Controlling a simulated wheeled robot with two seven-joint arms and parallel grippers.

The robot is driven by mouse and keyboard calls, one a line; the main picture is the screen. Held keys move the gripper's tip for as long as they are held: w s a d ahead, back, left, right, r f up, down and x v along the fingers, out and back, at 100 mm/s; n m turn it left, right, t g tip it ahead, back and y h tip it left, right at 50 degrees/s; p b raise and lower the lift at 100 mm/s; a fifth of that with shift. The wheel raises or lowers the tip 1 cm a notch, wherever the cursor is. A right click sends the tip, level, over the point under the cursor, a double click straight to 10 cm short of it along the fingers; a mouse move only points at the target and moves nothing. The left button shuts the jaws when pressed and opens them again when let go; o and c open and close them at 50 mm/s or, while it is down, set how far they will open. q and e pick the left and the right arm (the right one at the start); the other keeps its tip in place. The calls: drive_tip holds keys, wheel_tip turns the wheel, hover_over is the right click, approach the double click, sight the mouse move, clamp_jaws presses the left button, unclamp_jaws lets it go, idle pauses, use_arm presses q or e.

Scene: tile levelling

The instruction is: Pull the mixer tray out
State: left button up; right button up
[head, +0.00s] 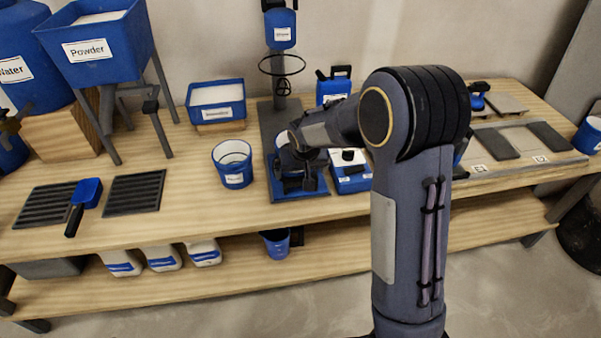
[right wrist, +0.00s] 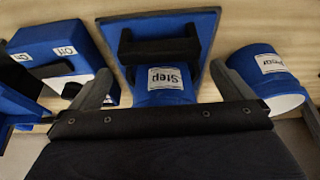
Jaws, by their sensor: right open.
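The mixer (head: 281,38) stands at the back of the bench with a whisk hanging from it. Its blue tray (head: 280,194) is at its foot, and also shows in the right wrist view (right wrist: 203,28), with a black bar handle (right wrist: 160,48). A blue labelled bucket (head: 284,158) is on the tray, partly hidden by my gripper; it also shows in the wrist view (right wrist: 168,97). My right gripper (head: 300,165) is open above the tray. In the wrist view its fingers are on either side of the bucket, with the handle just beyond the tips; contact cannot be told. My left gripper is not in view.
A second blue bucket (head: 232,165) stands close left of the tray. A blue switch box (head: 350,172) with ON and OFF labels stands close right. Black racks (head: 134,192) and a blue scoop (head: 88,192) lie at the left. The bench front edge before the tray is clear.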

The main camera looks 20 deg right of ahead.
drive_tip(key=v, duration=0.4)
drive_tip(key=shift+s+r, duration=0.1)
drive_tip(key=shift+r, duration=0.15)
drive_tip(key=s+a+r+y, duration=0.2)
drive_tip(key=s, duration=0.8)
drive_tip(key=s+a+r+n+t+y, duration=0.1)
drive_tip(key=s+a+r, duration=0.15)
drive_tip(key=s, duration=0.65)
drive_tip(key=s+a+r+y, duration=0.1)
drive_tip(key=s+r+y, duration=0.15)
drive_tip(key=s, duration=0.75)
wheel_tip(320, 180, up, 14)
drive_tip(key=p, duration=1.4)
